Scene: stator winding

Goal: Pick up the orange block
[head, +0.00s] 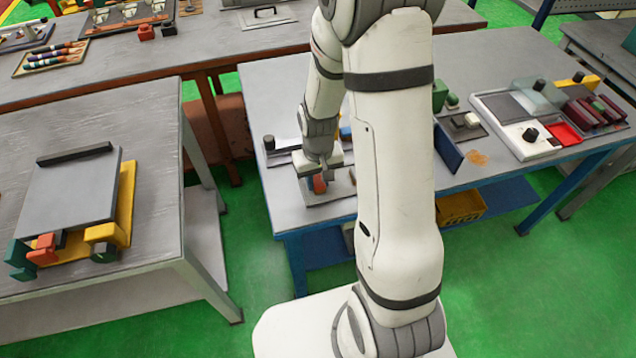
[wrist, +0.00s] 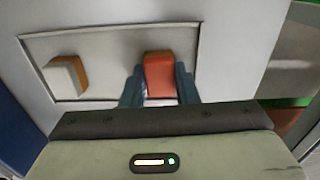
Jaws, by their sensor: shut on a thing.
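The orange block (wrist: 159,75) is red-orange and sits between the two fingers of my gripper (wrist: 158,88) in the wrist view. My gripper is shut on it. In the head view the block (head: 320,185) shows at the tip of my gripper (head: 324,178), low over a grey tray (head: 338,187) near the front edge of the workbench. Whether the block still touches the tray I cannot tell. My upper arm hides part of the bench behind it.
A white and orange-brown block (wrist: 68,75) lies on the left of the tray. A dark blue upright panel (head: 448,148) and a white unit with a black knob (head: 515,125) stand to the right on the workbench (head: 275,100). A separate table (head: 150,130) stands at the left.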

